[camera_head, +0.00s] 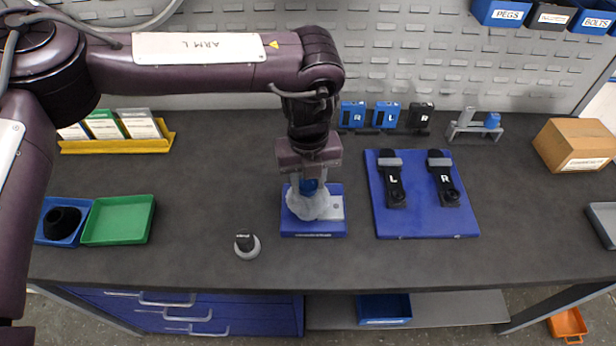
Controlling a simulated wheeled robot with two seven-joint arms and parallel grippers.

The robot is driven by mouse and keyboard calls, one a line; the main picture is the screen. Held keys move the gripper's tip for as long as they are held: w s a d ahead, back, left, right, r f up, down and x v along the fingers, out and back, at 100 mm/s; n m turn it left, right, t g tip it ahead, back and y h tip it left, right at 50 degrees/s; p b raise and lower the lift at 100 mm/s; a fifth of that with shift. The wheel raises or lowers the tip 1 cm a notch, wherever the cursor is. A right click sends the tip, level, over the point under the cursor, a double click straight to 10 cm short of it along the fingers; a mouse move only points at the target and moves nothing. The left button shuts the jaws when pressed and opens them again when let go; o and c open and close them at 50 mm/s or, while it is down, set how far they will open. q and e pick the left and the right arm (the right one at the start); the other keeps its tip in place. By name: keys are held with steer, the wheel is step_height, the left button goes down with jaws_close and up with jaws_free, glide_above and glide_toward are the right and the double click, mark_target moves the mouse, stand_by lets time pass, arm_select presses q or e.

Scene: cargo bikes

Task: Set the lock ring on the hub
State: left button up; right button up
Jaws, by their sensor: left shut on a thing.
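My left gripper (310,188) points straight down over a blue fixture base (313,231) in the middle of the bench. It is shut on a small blue part (308,186), mostly hidden by the gripper; I cannot tell for sure that this is the lock ring. Just below is a pale grey lumpy piece (313,206) on the base, perhaps the hub, and I cannot tell whether the held part touches it. My right gripper is not in view.
A blue board (427,226) with two black parts marked L and R lies to the right. A green tray (118,220) and a blue tray holding a black part (63,221) are at left. Small upright blocks and a cardboard box (577,145) stand behind. The front middle is clear.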

arm_select(q)
steer(key=o, duration=1)
steer(key=shift+o, duration=0.2)
